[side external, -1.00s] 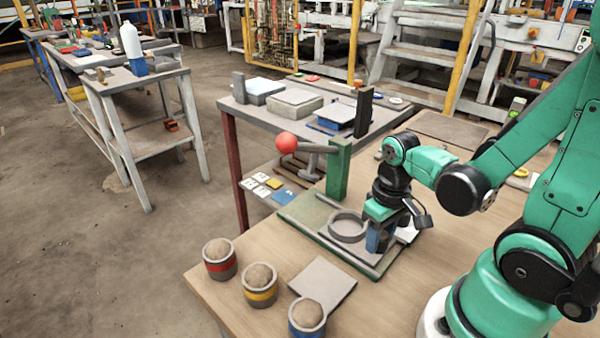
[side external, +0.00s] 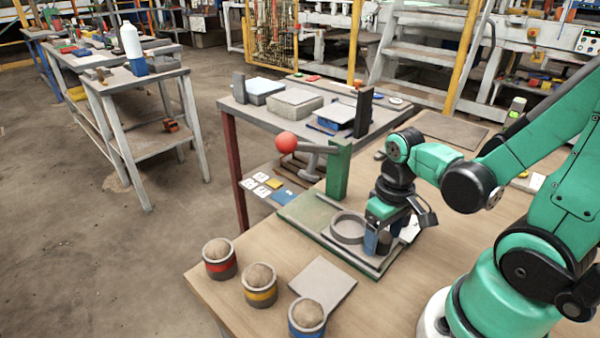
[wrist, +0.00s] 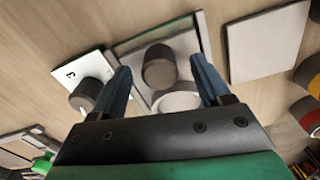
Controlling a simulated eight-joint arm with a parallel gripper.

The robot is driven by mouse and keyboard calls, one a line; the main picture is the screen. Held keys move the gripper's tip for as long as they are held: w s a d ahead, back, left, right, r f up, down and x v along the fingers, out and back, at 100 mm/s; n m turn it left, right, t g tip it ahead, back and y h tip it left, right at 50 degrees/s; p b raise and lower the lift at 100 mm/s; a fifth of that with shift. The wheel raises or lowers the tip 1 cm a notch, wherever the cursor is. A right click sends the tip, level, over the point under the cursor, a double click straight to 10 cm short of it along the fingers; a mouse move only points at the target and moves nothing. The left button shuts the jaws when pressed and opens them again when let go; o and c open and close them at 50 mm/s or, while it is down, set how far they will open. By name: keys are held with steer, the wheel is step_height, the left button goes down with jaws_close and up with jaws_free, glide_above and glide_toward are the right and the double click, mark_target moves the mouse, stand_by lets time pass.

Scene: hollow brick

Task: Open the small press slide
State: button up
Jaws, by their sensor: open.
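The small press has a green post (side external: 339,168), a lever with a red ball (side external: 286,142) and a green base (side external: 308,212). A grey ring (side external: 349,227) lies on the base's grey plate beside my gripper. My gripper (side external: 377,241) points down over the near right part of the press. In the wrist view its two blue fingers are open, with a dark round knob (wrist: 158,66) showing between them and the ring (wrist: 178,98) just below it. I cannot tell whether the fingers touch the knob. The ring's right side is partly hidden by my gripper.
Three cups with red (side external: 219,260), yellow (side external: 260,285) and blue bands stand at the table's front left. A bare grey plate (side external: 322,284) lies beside them. A white card marked 3 (wrist: 88,70) with a dark cylinder shows in the wrist view.

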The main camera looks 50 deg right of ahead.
steer(key=shift+r, duration=2.5)
steer(key=w+a+r+n+t, duration=0.2)
steer(key=w+a+r+t, duration=0.3)
steer(key=w+t, duration=0.2)
steer(key=shift+w+a+r, duration=0.25)
steer(key=shift+w+r, duration=0.05)
steer(key=shift+w, duration=0.15)
